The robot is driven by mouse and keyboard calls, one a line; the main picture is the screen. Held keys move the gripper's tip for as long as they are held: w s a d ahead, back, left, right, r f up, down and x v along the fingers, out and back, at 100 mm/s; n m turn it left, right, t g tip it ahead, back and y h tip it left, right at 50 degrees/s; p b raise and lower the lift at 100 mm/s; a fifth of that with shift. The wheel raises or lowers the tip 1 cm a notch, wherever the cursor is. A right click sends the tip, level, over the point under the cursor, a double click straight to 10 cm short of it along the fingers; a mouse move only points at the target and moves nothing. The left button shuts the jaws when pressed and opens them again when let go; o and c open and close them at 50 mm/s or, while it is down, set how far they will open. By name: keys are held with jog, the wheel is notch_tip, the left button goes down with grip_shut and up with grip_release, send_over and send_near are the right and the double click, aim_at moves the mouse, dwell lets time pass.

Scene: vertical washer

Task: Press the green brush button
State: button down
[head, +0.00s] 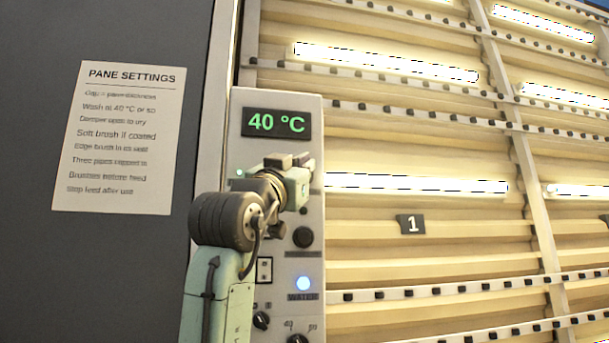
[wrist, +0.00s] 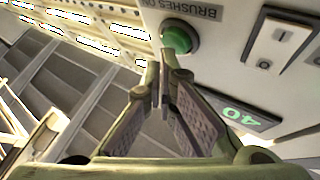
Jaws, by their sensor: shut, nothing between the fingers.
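In the head view my gripper (head: 298,176) is in front of the control panel (head: 240,110). I cannot make out the green button there; my arm covers part of the panel.
The panel has a 40 °C display (head: 276,122), a dark button (head: 303,237), a lit blue water button (head: 303,283), a switch (head: 264,270) and knobs (head: 261,320). A settings sheet (head: 118,138) hangs left. The roller rack (head: 430,265) stands right.

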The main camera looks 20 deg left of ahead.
jog(key=shift+w+a, duration=0.25)
jog(key=shift+w, duration=0.15)
dwell(0.6)
jog(key=shift+s+d, duration=0.1)
jog(key=shift+s, duration=0.05)
jog(key=shift+s+d+b, duration=0.3)
jog(key=shift+s+d, duration=0.05)
jog(key=shift+s, duration=0.25)
jog(key=shift+s+d+b, duration=0.45)
jog(key=shift+s+d, duration=0.25)
jog(key=shift+s, duration=0.35)
jog(key=shift+s+d+b, duration=0.45)
jog(key=shift+s+d, duration=0.25)
jog(key=shift+s, duration=0.3)
